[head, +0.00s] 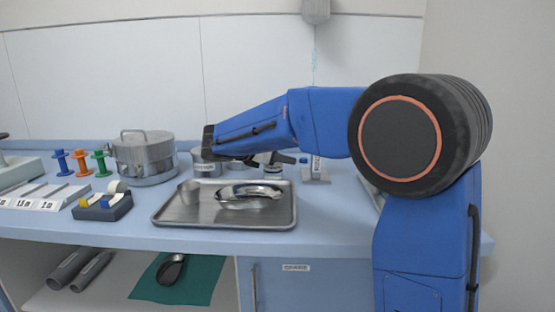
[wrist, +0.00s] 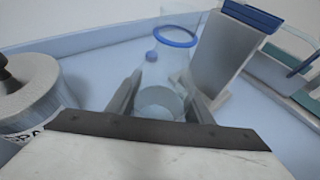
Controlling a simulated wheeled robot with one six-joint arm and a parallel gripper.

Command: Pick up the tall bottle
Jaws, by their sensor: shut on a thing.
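The tall bottle (wrist: 160,100) is clear, with a wide lower body and a blue ring near its top in the wrist view. It stands between the two fingers of my gripper (wrist: 163,84), which is shut on it. The top of the bottle runs up towards the picture's upper edge. In the head view my gripper (head: 275,158) is low over the back of the counter, behind the tray. My arm and gripper hide most of the bottle there.
A steel tray (head: 165,218) with shiny metal dishes lies in front. A lidded metal canister (wrist: 30,90) is close on the left. A grey box with a blue lid (wrist: 228,50) is close on the right. A large steel pot (head: 145,160) and coloured spools stand further left.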

